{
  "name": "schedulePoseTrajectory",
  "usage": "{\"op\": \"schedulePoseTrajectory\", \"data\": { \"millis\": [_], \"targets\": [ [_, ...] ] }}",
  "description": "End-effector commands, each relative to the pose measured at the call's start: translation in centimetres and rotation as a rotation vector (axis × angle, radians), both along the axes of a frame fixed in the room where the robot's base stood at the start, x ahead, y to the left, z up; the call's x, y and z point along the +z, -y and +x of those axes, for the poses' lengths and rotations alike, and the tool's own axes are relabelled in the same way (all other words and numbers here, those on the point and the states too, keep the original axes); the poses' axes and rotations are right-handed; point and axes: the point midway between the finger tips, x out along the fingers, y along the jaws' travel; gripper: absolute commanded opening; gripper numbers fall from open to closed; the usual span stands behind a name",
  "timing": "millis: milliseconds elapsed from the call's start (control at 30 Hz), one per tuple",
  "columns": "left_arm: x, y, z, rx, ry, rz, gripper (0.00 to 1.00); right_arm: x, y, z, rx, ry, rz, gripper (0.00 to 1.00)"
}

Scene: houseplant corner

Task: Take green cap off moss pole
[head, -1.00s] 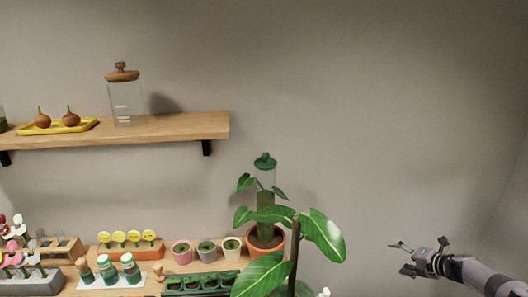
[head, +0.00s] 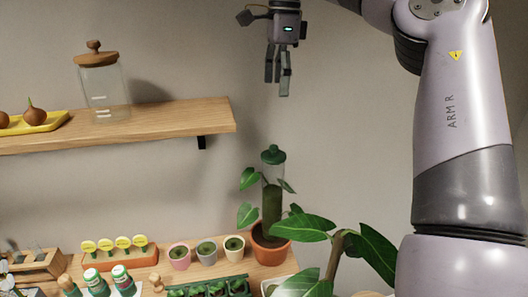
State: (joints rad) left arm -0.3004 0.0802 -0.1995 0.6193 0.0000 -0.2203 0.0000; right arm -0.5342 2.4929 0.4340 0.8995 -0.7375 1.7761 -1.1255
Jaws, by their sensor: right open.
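The green cap (head: 273,155) sits on top of the moss pole (head: 271,205), a clear tube with dark moss in its lower part. The pole stands upright in a terracotta pot (head: 270,248) with a few leaves around it. My right gripper (head: 279,88) points downward, open and empty, above the cap with a clear gap between them. My left gripper is not in view.
A wooden shelf (head: 170,124) with a lidded glass jar (head: 104,93) is at the left. Small pots, such as a pink one (head: 180,257), stand left of the pole. A large leafy plant (head: 300,228) is in front at the right.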

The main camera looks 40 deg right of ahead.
Motion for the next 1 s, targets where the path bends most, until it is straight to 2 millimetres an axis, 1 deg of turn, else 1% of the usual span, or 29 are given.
{"op": "schedulePoseTrajectory", "data": {
  "millis": [33,100,167,267,367,600,733,867,1000],
  "targets": [
    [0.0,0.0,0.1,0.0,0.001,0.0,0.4,0.3,-0.8,-0.1,0.026,-0.02,-0.023,0.78],
    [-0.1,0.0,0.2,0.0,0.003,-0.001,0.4,0.3,-1.3,-0.2,0.045,-0.037,-0.039,0.78],
    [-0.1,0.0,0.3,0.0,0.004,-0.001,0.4,-0.3,-1.4,-0.3,0.052,-0.043,-0.044,0.78],
    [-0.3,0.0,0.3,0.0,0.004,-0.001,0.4,-2.0,-1.5,-0.4,0.054,-0.043,-0.041,0.78],
    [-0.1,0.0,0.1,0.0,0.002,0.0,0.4,-4.1,-1.5,-0.4,0.053,-0.043,-0.041,0.78],
    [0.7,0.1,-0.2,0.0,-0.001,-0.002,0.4,-9.0,-1.5,-0.4,0.052,-0.042,-0.041,0.78],
    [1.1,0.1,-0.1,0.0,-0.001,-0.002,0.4,-10.7,-1.5,-0.3,0.049,-0.041,-0.04,0.78],
    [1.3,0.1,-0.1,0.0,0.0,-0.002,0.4,-11.5,-1.4,-0.3,0.049,-0.038,-0.042,0.78],
    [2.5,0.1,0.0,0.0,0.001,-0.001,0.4,-12.8,-1.5,-0.4,0.049,-0.043,-0.039,0.78]
  ]
}}
